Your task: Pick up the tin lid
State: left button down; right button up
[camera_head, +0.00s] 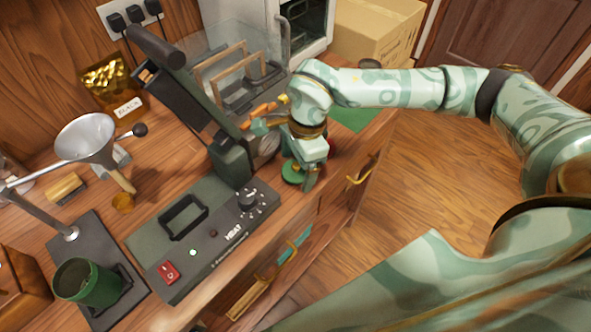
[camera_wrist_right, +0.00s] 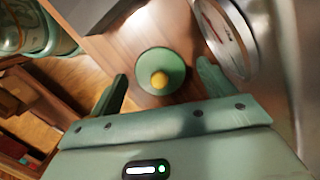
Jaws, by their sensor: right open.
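The tin lid (camera_head: 292,177) is a small green disc on the wooden counter, near its front edge. In the right wrist view the lid (camera_wrist_right: 148,61) shows from above with a round gold knob at its middle. My right gripper (camera_head: 303,172) is just above the lid in the head view and partly covers it. In the right wrist view its open fingers (camera_wrist_right: 162,80) stand on either side of the lid, with nothing between them held. My left gripper is not in view.
A dark press machine with a heat panel (camera_head: 215,240) stands left of the lid; its round gauge (camera_wrist_right: 222,35) is close by the right finger. A green tin (camera_head: 90,285) sits under a metal funnel (camera_head: 88,137). A gold bag (camera_head: 112,85) stands behind. Open floor (camera_head: 420,160) lies right.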

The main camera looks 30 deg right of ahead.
jog(key=shift+r, duration=0.1)
jog(key=c, duration=1.1)
jog(key=shift+o, duration=0.2)
jog(key=shift+r, duration=0.1)
